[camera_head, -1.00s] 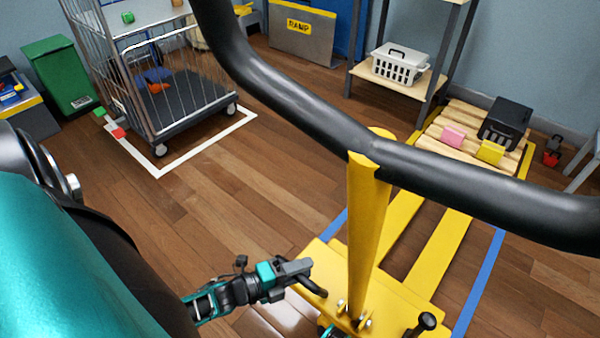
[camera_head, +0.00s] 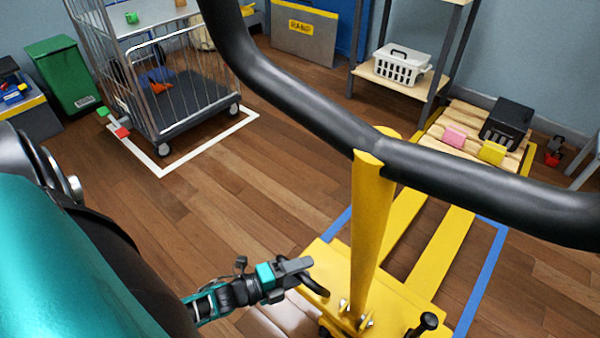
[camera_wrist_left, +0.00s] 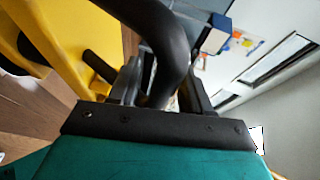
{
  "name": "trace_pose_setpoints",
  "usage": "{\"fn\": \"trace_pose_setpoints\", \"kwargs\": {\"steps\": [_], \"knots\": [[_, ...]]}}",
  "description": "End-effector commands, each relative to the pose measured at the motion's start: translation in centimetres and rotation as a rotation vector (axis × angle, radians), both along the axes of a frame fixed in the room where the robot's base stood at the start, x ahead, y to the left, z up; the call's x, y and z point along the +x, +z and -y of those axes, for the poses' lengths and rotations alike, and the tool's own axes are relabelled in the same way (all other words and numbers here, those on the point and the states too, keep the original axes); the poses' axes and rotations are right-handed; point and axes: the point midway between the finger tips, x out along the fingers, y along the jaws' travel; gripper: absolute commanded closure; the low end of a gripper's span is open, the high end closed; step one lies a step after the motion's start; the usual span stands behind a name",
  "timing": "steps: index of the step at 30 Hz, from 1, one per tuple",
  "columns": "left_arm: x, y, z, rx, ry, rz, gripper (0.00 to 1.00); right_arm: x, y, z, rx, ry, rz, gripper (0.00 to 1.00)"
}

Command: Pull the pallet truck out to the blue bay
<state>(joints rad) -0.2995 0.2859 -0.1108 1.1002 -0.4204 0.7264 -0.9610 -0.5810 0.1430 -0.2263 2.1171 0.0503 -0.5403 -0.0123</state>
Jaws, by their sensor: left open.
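The yellow pallet truck (camera_head: 370,232) stands in the middle right of the head view, its black tube handle (camera_head: 300,112) crossing the picture close to the camera. Its forks (camera_head: 443,248) run back towards a wooden pallet (camera_head: 436,133). The blue bay outline (camera_head: 486,268) is tape on the floor, showing on both sides of the forks. My left gripper (camera_head: 305,277) is open, low beside the truck's mast. In the left wrist view, a curved black tube (camera_wrist_left: 172,45) passes between its fingers; I cannot tell whether they touch it. My right gripper is not in view.
The pallet carries a black box (camera_head: 507,122), a pink block (camera_head: 454,136) and a yellow block (camera_head: 491,152). A wire cage trolley (camera_head: 180,112) stands at the left in a white outline. A shelf with a white crate (camera_head: 400,66) is behind. Floor between trolley and truck is clear.

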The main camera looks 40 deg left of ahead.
Motion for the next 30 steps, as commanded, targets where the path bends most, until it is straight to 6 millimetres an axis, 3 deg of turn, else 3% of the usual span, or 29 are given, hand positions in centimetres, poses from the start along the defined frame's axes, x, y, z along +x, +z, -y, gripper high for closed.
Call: {"fn": "trace_pose_setpoints", "kwargs": {"steps": [7,21,30], "knots": [[-1.0,0.3,-0.4,0.000,0.000,-0.001,0.52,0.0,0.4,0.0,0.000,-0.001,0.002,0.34],[-9.6,2.0,-4.4,0.000,0.000,-0.003,0.52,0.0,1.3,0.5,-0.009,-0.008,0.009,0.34],[-11.5,2.4,-5.4,0.001,0.001,0.001,0.52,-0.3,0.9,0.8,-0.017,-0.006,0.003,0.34]]}}
